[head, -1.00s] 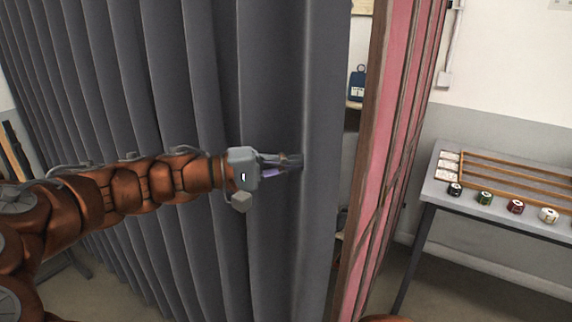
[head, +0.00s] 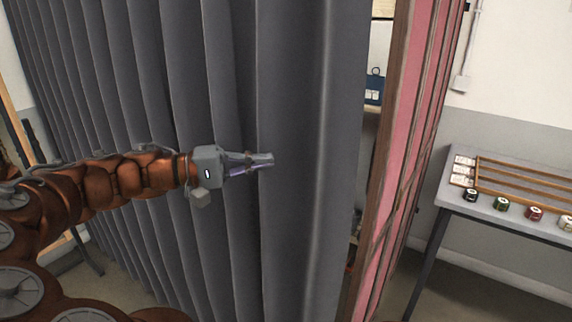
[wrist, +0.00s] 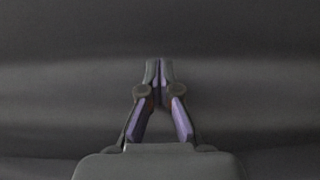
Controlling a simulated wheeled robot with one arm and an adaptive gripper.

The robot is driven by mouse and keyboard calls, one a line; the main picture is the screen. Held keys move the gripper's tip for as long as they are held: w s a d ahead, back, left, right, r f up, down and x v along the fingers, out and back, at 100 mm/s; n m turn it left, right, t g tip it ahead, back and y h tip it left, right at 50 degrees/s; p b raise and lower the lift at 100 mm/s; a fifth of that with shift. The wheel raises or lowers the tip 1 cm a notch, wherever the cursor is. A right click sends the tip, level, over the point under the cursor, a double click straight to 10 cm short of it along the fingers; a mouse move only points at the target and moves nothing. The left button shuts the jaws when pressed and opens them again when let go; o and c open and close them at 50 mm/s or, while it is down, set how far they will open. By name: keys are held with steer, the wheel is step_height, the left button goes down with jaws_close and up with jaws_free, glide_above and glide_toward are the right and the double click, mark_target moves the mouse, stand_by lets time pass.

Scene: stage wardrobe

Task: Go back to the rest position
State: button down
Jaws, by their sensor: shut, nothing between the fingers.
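My gripper (head: 268,160) is in front of a long grey pleated curtain (head: 325,110) in the head view, with its fingers pointing right. The fingers are together and hold nothing. In the wrist view my gripper (wrist: 159,66) shows with its fingertips touching, and dark grey cloth of the curtain (wrist: 60,85) fills the background. I cannot tell whether the fingertips touch the cloth. My orange-brown arm reaches in from the left.
A pink panel with a wooden frame (head: 410,130) stands just right of the curtain. A blue box (head: 374,90) shows in the gap between them. At the right, a grey table (head: 455,200) holds a wooden rack (head: 525,172) and several small spools (head: 502,204).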

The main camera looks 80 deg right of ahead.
steer(key=shift+v, duration=1.9)
steer(key=shift+a, duration=0.1)
steer(key=w+a+f+n+t+p, duration=0.1)
steer(key=w+a+f+n+t, duration=0.3)
steer(key=a+f+t, duration=0.3)
steer(key=w+a+f+n+t, duration=0.4)
steer(key=a+f+t, duration=0.1)
steer(key=a+f, duration=0.35)
steer(key=a+f+n+t+y, duration=0.1)
steer(key=a+f+n+y, duration=0.1)
steer(key=a, duration=0.8)
steer(key=w+a+f+n+t+y+p, duration=0.1)
steer(key=a+f+n+t+y, duration=0.1)
steer(key=a, duration=0.8)
steer(key=shift+w+a+f+n+y, duration=0.35)
steer(key=shift+f+n+y, duration=0.3)
steer(key=shift+n, duration=0.55)
steer(key=shift+s, duration=0.15)
